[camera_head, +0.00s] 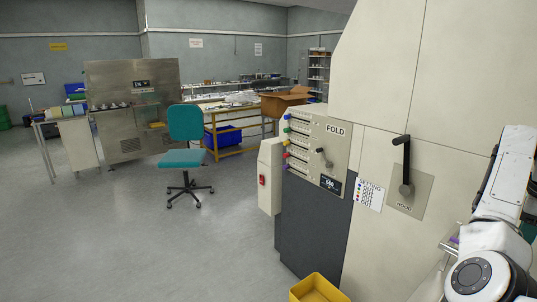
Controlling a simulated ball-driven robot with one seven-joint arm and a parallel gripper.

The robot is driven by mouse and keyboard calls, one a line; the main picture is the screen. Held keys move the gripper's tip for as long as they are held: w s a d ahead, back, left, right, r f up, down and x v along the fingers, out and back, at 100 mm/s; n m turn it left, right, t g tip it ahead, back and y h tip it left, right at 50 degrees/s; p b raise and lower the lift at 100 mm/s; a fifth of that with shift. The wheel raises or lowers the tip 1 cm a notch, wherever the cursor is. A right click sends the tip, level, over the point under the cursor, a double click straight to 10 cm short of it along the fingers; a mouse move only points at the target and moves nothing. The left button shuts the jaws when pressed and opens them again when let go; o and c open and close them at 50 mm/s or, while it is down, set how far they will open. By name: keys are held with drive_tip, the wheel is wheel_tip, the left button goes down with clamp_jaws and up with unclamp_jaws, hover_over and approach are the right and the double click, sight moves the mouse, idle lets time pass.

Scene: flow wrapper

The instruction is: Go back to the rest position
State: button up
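My arm shows at the right edge of the head view, with a white link and a round joint, close to the beige machine (387,152). My gripper is not in view, so I cannot see whether it holds anything. The machine has a panel marked FOLD (334,150) with a small lever and several coloured knobs along its left side. A black lever (405,170) marked HOOD stands upright on a plate to the right of it. A SETTING label (369,195) is between them.
A yellow bin (318,289) stands on the floor at the machine's foot. A teal swivel chair (186,140) stands left of centre. Behind it are a steel machine (135,105) and a workbench (228,128) with a cardboard box (283,101). The grey floor at the left front is clear.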

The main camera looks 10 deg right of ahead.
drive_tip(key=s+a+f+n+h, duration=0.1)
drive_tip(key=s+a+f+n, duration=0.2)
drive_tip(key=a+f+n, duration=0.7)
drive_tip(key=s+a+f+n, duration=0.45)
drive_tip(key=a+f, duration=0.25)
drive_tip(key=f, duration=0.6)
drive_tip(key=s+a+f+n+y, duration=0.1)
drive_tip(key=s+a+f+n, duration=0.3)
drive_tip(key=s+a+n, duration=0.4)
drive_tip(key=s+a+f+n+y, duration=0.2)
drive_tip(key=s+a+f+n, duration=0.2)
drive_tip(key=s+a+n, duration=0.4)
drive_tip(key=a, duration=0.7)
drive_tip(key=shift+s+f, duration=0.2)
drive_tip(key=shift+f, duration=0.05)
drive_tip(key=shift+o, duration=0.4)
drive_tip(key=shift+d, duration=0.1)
